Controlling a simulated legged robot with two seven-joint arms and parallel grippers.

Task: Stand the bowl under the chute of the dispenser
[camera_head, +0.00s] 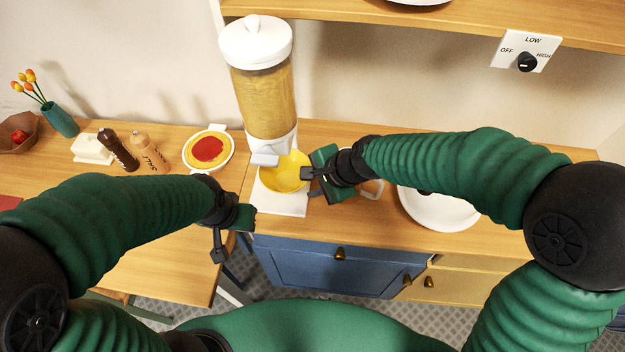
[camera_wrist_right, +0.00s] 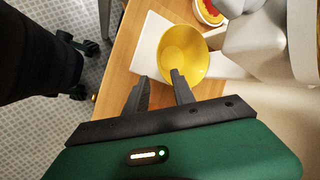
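The yellow bowl (camera_head: 286,172) stands upright on the white base plate (camera_head: 283,203) of the dispenser (camera_head: 262,95). The chute (camera_head: 265,157) hangs over the bowl's left back edge. My right gripper (camera_head: 307,174) is at the bowl's right side. In the right wrist view its fingers (camera_wrist_right: 160,88) are spread apart, with one tip overlapping the near edge of the bowl (camera_wrist_right: 184,50); whether it touches cannot be told. My left gripper (camera_head: 235,235) is away from the bowl, above the front edge of the left table, and its finger gap is unclear.
A white plate (camera_head: 440,212) lies right of the dispenser, partly behind my right arm, with a mug handle (camera_head: 374,188) nearby. A dish with red sauce (camera_head: 208,150), two shakers (camera_head: 118,150) and a butter dish (camera_head: 92,148) stand left. A shelf (camera_head: 420,18) runs above.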

